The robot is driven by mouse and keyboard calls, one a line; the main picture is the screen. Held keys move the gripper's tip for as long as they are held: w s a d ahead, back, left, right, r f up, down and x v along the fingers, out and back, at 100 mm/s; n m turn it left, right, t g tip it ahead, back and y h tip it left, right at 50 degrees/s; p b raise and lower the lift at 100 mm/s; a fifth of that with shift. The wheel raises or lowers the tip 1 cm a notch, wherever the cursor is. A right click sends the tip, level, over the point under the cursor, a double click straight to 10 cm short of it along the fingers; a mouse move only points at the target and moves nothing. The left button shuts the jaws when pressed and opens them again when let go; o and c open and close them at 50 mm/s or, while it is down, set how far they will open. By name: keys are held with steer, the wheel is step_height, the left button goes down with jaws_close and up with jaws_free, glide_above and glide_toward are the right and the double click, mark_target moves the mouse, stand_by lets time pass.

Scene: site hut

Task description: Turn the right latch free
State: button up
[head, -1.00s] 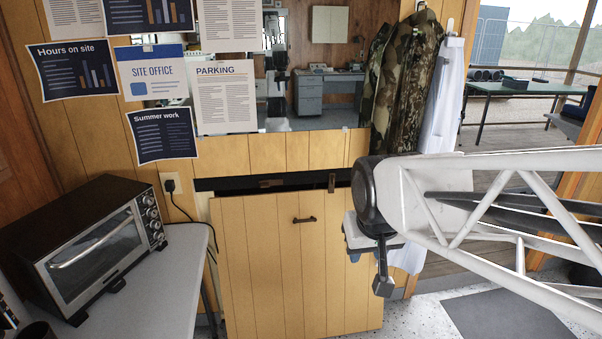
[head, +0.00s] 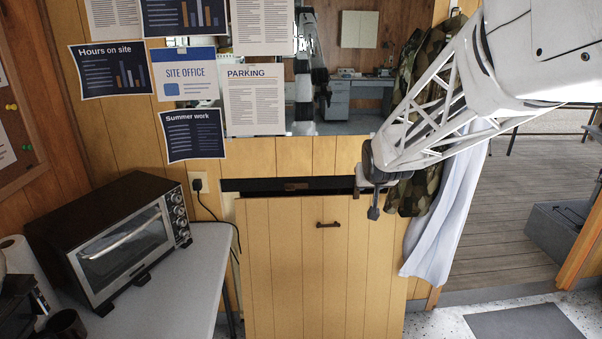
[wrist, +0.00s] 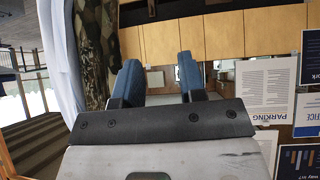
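The wooden panel (head: 300,260) stands under the mirror, with a dark handle (head: 328,225) near its top. A black gap runs along its top edge. The left latch (head: 296,186) is a small brown piece in that gap. My gripper (head: 374,207) is at the panel's top right corner and covers most of the right latch's spot in the head view. In the wrist view, my gripper's two blue fingers (wrist: 160,82) are apart with nothing between them. A small dark upright piece at the top, which looks like the right latch (wrist: 152,9), lies beyond them, apart from the fingers.
A camouflage jacket (head: 415,190) and a white coat (head: 450,215) hang just right of my gripper. A table (head: 190,265) with a toaster oven (head: 125,240) stands at the left. Posters and a mirror (head: 350,115) are above the panel. The floor at right has a grey mat (head: 530,322).

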steer(key=w+d+f+t, duration=0.1)
steer(key=w+f, duration=0.1)
steer(key=w, duration=0.5)
steer(key=w+d+f+t, duration=0.1)
steer(key=w+d+f, duration=0.1)
steer(key=w, duration=0.5)
steer(key=w+d+f+t, duration=0.3)
steer(key=w+f, duration=0.7)
steer(key=w, duration=0.1)
steer(key=w+d+f+t+y, duration=0.1)
steer(key=w+d+f+t, duration=0.2)
steer(key=w+f, duration=0.7)
steer(key=shift+w+d+f+n+t, duration=0.35)
steer(key=shift+w+d+t, duration=0.1)
steer(key=shift+w, duration=0.6)
steer(key=shift+w, duration=0.2)
steer(key=shift+w, duration=3.7)
